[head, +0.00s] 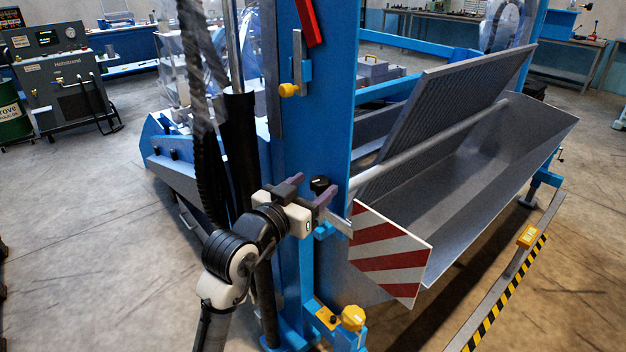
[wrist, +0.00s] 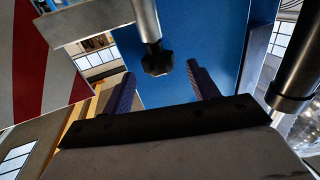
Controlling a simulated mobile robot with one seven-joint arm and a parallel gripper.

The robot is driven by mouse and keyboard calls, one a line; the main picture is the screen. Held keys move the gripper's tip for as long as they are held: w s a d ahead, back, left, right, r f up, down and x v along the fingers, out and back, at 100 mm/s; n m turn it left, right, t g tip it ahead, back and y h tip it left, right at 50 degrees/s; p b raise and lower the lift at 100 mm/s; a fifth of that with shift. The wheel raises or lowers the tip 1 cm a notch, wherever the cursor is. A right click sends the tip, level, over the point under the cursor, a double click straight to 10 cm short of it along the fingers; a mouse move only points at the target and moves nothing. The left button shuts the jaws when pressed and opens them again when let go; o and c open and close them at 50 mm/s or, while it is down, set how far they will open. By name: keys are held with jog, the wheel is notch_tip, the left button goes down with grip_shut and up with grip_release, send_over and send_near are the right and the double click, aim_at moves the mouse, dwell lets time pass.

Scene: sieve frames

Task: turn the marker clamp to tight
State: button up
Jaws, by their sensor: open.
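The marker clamp appears to be the black knob (head: 320,185) on the blue post, beside the bar of the red-and-white striped marker board (head: 390,252). In the wrist view the dark lobed knob (wrist: 157,60) sits on the end of a grey metal stem, and the striped board (wrist: 35,75) shows at the left. My gripper (head: 313,188) is open at the knob in the head view. In the wrist view my gripper's purple fingers (wrist: 160,76) stand either side of the knob, which looks just beyond their tips. I cannot see contact. The knob's setting is not readable.
The blue post (head: 328,120) carries a yellow-knobbed lever (head: 290,90) and a red handle (head: 308,22) above. A yellow knob (head: 353,318) stands low in front. The grey trough (head: 480,180) extends right. A yellow-black striped rail (head: 505,295) edges the floor. Open floor lies left.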

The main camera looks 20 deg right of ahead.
jog(key=shift+w+d, duration=0.3)
jog(key=shift+d, duration=0.1)
jog(key=c, duration=1)
